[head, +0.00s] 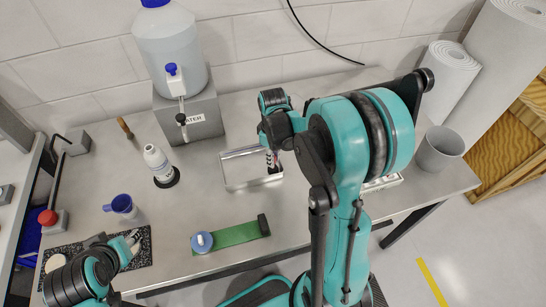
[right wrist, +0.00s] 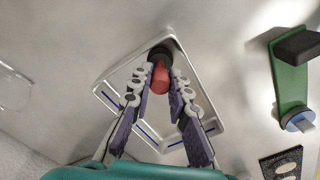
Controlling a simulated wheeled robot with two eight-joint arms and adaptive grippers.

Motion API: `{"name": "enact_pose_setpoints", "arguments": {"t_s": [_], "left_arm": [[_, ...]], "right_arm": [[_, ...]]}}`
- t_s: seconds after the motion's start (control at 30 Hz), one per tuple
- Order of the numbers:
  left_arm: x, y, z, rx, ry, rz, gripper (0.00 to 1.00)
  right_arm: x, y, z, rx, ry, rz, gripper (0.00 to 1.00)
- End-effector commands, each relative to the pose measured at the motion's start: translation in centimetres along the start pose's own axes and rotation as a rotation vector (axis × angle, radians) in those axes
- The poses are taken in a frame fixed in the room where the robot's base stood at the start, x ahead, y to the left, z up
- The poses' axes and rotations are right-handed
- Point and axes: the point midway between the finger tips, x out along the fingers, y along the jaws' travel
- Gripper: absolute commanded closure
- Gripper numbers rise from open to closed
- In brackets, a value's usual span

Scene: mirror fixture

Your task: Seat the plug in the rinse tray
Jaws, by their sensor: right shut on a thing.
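The rinse tray (head: 231,184) is a shallow metal tray in the middle of the table in the head view. It also shows in the right wrist view (right wrist: 203,101), behind the fingers. My right gripper (head: 273,163) is over the tray's right part. In the right wrist view, my right gripper (right wrist: 162,82) is shut on the plug (right wrist: 160,86), which is red with a dark end. The dark end is toward the tray's corner; I cannot tell whether it touches. The drain is not visible. My left gripper (head: 134,241) is over the dark mat; its fingers are too small to judge.
A water jug (head: 170,45) on a grey stand (head: 190,120) is behind the tray. A green strip (head: 235,236) with a blue knob is in front. A grey bin (head: 440,150) is at right.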

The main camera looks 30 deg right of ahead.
Motion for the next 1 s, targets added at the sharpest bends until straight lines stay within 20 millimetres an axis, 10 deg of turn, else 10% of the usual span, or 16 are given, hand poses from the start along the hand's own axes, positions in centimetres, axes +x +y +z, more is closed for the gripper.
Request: {"name": "enact_pose_setpoints", "arguments": {"t_s": [0.27,0.4,0.77,1.0], "left_arm": [[0.3,0.0,0.2,0.0,0.0,0.0,0.6],[0.3,0.0,0.2,0.0,0.0,0.0,0.6],[0.3,0.0,0.2,0.0,0.0,0.0,0.6],[0.3,0.0,0.2,0.0,0.0,0.0,0.6]], "right_arm": [[0.5,0.0,0.0,0.0,0.0,0.0,1.0],[0.4,0.0,0.0,0.0,0.0,0.0,0.59],[0.0,0.0,0.0,0.0,0.0,0.0,0.59],[-4.2,0.0,0.0,0.0,0.0,0.0,0.59]]}}
